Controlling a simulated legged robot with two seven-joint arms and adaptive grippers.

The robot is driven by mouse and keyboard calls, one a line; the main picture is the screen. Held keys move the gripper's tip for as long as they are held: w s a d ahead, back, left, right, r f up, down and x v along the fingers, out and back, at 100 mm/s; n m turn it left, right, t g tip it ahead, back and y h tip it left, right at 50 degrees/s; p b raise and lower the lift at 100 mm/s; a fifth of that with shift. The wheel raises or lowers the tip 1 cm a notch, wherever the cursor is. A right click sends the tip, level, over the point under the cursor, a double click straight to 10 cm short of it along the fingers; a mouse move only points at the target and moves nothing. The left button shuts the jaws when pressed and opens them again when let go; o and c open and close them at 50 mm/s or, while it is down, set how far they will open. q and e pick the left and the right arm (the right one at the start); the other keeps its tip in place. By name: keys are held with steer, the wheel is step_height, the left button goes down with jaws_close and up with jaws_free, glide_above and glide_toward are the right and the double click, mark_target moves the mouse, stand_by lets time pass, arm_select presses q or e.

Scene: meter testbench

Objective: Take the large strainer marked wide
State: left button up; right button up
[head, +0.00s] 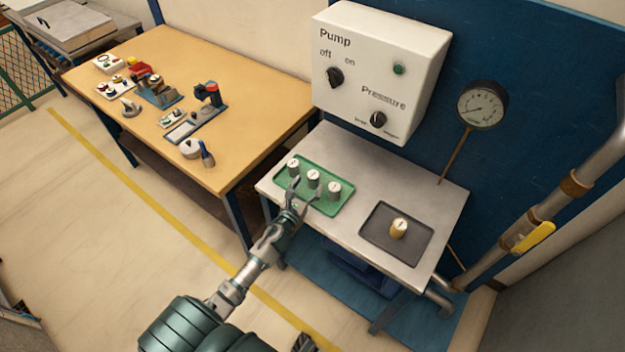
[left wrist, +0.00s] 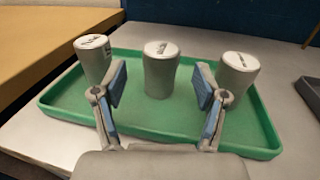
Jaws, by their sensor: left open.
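Three grey strainers stand upright in a green tray (head: 330,207) on the light bench: a left one (head: 293,167), a middle one (head: 313,179) and a right one (head: 334,190). Their top labels are too small to read, so I cannot tell which is marked wide. My left gripper (head: 304,188) is open at the tray's near side. In the left wrist view its fingers (left wrist: 161,85) spread to either side of the middle strainer (left wrist: 160,70), with gaps on both sides. The left strainer (left wrist: 93,60) and right strainer (left wrist: 238,75) stand partly behind the fingers.
A dark tray (head: 376,241) with one brass-coloured piece (head: 398,228) lies to the right. A pump control box (head: 380,70) and gauge (head: 482,105) are behind the bench. A wooden table (head: 235,150) with several parts stands left. Pipes (head: 550,210) rise at right.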

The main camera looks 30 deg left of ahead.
mark_target(310, 180)
arm_select(q)
steer(key=w, duration=0.4)
steer(key=shift+a+r, duration=0.15)
steer(key=shift+a, duration=0.1)
steer(key=c, duration=1.3)
steer(key=shift+r, duration=0.1)
